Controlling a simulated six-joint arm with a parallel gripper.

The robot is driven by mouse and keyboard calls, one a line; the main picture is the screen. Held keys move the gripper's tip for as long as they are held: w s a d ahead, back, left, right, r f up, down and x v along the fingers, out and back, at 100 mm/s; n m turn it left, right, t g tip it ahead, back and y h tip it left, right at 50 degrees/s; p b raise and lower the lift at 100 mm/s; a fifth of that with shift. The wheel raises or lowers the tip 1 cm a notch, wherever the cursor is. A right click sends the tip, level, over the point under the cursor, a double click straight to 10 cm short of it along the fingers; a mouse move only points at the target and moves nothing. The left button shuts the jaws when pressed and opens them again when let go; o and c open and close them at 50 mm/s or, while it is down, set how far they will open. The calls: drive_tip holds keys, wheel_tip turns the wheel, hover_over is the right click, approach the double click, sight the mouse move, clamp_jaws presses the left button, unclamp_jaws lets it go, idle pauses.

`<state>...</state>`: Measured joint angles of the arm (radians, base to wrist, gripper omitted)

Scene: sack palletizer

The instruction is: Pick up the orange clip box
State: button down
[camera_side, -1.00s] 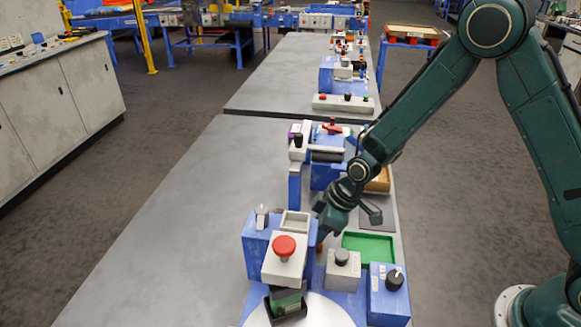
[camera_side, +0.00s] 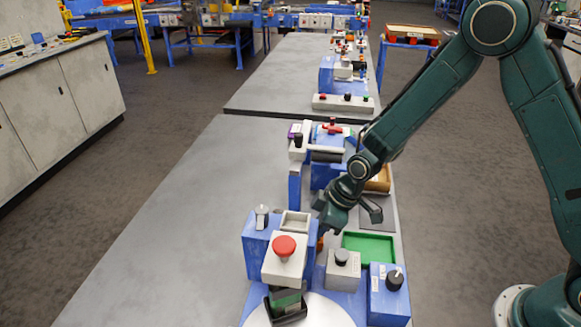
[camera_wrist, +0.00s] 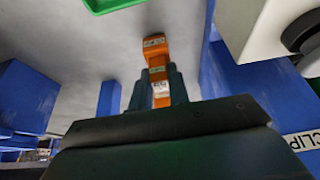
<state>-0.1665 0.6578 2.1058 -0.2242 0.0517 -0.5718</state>
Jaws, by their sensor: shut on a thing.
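The orange clip box (camera_wrist: 156,48) shows in the wrist view as a narrow orange block with pale labels. My gripper (camera_wrist: 158,88) is shut on it, with one dark finger on each side. In the side view my gripper (camera_side: 322,232) reaches down between the blue machine housing and the grey box with a dark knob. I cannot tell whether the box touches the surface below.
A green tray (camera_side: 370,247) lies just right of my gripper. A blue housing (camera_side: 258,250) with a red mushroom button (camera_side: 284,246) stands to the left. A grey knob box (camera_side: 342,268) and a blue knob box (camera_side: 388,290) stand in front. The grey table (camera_side: 190,220) is clear further left.

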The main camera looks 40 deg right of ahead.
wheel_tip(320, 180, up, 20)
drive_tip(key=shift+f, duration=0.2)
idle(0.4)
idle(0.5)
